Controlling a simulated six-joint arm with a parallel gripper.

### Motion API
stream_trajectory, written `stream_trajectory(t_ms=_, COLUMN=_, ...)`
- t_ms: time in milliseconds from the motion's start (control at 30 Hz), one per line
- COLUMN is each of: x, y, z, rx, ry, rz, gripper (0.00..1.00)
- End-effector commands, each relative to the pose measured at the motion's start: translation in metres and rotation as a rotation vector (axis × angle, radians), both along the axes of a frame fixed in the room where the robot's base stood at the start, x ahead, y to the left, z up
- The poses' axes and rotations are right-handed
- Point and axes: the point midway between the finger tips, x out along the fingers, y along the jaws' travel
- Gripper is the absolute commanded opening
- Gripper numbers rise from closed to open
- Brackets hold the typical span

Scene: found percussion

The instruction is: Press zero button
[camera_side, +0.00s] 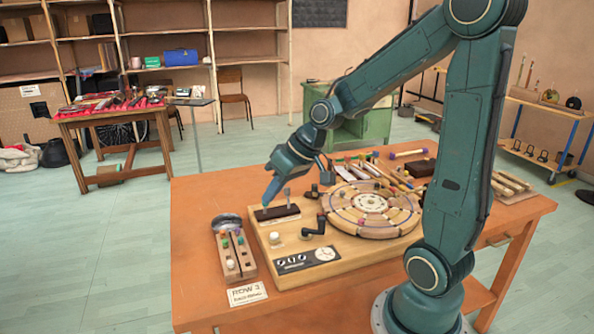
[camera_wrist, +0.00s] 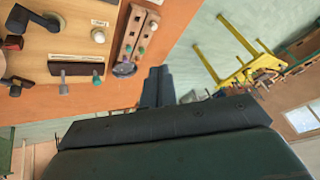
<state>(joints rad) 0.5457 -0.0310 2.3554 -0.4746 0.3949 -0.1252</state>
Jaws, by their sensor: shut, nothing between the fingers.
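A white round button (camera_side: 275,237) stands on the wooden board (camera_side: 262,258) near its left front; I cannot read a label naming it as zero. It also shows in the wrist view (camera_wrist: 98,36) at the top. My gripper (camera_side: 268,201) is shut and empty, pointing down over the far left of the board, near a dark block (camera_side: 277,213) with two small levers. It is behind the button in the side view and apart from it. In the wrist view my fingers (camera_wrist: 158,86) are together, to the right of the dark block (camera_wrist: 82,69).
A black crank (camera_side: 318,226), a counter panel with a dial (camera_side: 308,259) and a large round wooden disc (camera_side: 372,205) sit on the board. A narrow slotted box (camera_side: 233,255) with colored knobs stands left of it. Bare orange tabletop (camera_side: 192,215) lies farther left.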

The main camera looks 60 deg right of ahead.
Motion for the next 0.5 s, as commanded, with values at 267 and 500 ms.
stream_trajectory(t_ms=267, x=0.023, y=-0.037, z=-0.028, rx=0.104, ry=-0.043, rz=-0.075, gripper=0.00)
stream_trajectory(t_ms=500, x=0.036, y=-0.069, z=-0.051, rx=0.189, ry=-0.097, rz=-0.150, gripper=0.00)
